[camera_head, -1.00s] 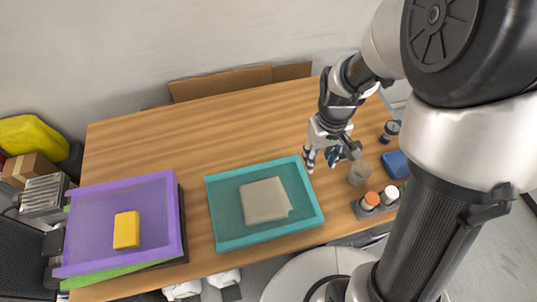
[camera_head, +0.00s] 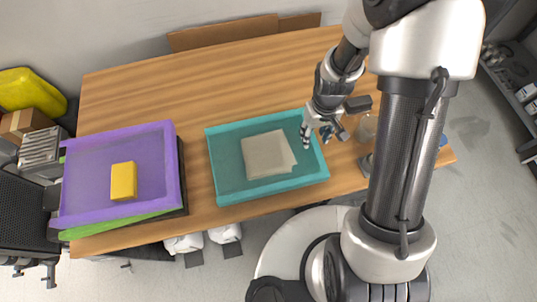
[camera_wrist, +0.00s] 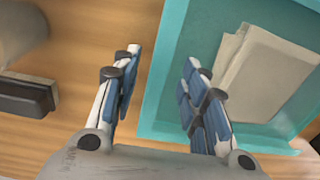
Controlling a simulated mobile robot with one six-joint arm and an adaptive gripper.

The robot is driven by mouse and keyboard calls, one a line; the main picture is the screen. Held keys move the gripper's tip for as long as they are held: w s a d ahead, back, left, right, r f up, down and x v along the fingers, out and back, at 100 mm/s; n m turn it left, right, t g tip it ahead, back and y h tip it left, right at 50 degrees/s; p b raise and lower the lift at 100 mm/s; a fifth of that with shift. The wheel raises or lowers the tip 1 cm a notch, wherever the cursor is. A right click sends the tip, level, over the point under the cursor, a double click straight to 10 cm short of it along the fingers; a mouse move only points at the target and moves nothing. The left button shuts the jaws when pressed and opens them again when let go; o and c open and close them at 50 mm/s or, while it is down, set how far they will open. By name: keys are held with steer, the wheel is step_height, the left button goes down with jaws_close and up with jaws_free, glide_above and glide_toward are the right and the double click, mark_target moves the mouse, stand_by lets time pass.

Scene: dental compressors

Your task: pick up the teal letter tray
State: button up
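The teal letter tray (camera_head: 229,197) lies flat on the wooden table, with pale papers or booklets (camera_head: 262,156) inside it. It also shows in the wrist view (camera_wrist: 165,85). My gripper (camera_head: 317,135) is at the tray's right side. In the wrist view my gripper (camera_wrist: 160,95) is open, with one finger outside the tray over the wood and the other over the inside. The tray's side wall shows between the fingers. Whether the fingertips are below the rim, I cannot tell.
A purple tray (camera_head: 84,205) holding a yellow block (camera_head: 123,181) sits on a green tray (camera_head: 120,225) at the table's left. A glass-like cup (camera_head: 367,127) stands right of my gripper, partly behind my arm. The back of the table (camera_head: 200,85) is clear.

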steer(key=shift+f, duration=0.7)
steer(key=shift+s, duration=0.1)
steer(key=shift+c, duration=0.4)
jaws_close()
